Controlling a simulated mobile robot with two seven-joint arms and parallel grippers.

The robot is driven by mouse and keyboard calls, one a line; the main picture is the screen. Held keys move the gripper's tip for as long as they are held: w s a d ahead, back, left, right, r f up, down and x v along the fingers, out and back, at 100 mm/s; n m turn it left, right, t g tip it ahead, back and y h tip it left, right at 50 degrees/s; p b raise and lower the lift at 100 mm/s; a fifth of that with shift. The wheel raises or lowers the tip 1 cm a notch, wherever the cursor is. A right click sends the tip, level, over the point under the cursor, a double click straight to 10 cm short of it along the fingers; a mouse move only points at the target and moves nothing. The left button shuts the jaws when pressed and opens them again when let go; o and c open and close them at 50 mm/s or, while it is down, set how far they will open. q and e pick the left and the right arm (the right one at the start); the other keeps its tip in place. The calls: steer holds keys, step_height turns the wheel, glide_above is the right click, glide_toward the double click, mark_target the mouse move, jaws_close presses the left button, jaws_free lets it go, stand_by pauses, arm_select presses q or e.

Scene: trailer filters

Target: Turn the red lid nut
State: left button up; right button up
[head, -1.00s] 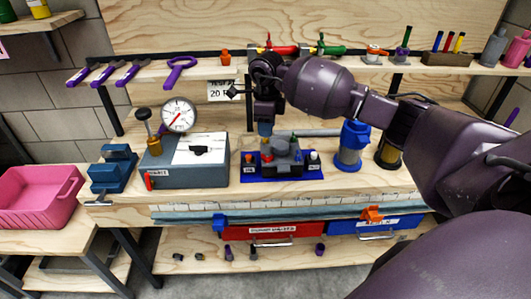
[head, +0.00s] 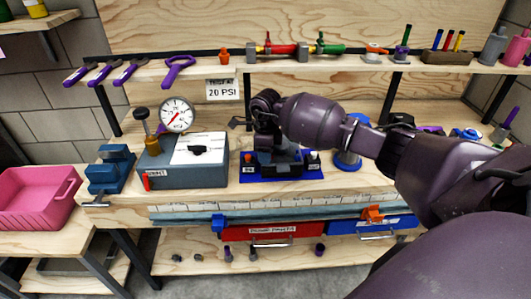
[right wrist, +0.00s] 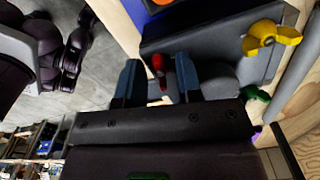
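A small red part, which looks like the red lid nut (right wrist: 158,63), shows in the right wrist view between the tips of my right gripper (right wrist: 157,80). Its blue-grey fingers stand apart with visible gaps beside the red part. A dark grey housing (right wrist: 205,38) lies just past the fingers, with a yellow wing nut (right wrist: 272,38) and a green one (right wrist: 256,101) to the right. In the head view my right gripper (head: 264,135) is above the blue mat (head: 283,178) and hides most of the housing and the red nut. My left gripper is not in view.
A grey gauge box (head: 185,172) and a blue vise (head: 111,170) stand left of the mat. A blue-capped canister (head: 348,158) stands close on its right. A shelf (head: 215,68) with tools runs behind. A pink crate (head: 38,200) is at far left.

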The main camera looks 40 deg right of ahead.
steer(key=shift+c, duration=0.2)
jaws_close()
